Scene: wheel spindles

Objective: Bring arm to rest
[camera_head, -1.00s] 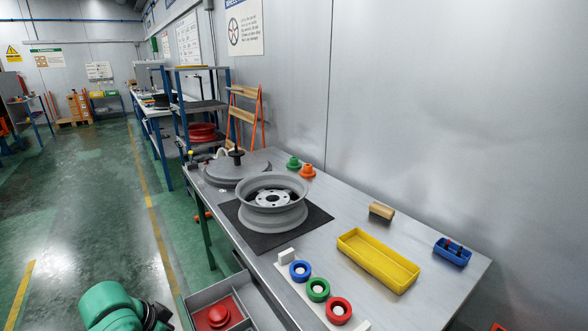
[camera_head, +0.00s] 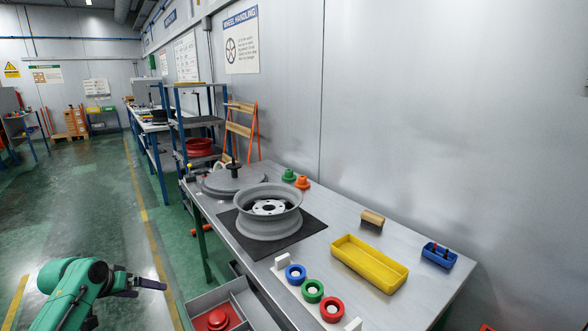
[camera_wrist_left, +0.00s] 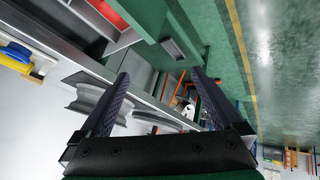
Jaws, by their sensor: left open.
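My left arm comes in at the lower left of the head view, and its gripper (camera_head: 148,284) is over the green floor, to the left of the workbench and apart from it. In the left wrist view the two dark fingers of this gripper (camera_wrist_left: 158,98) stand wide apart with nothing held between them. The grey wheel rim (camera_head: 270,212) lies on a black mat (camera_head: 312,224) on the workbench (camera_head: 420,246); part of the rim also shows beside the left finger in the left wrist view (camera_wrist_left: 90,97). My right gripper is not in view.
The bench holds a grey disc (camera_head: 222,184), a yellow tray (camera_head: 394,279), a blue bin (camera_head: 439,256), a brush (camera_head: 372,219) and blue, green and red rings (camera_head: 332,309). A grey drawer with a red part (camera_head: 211,320) is below.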

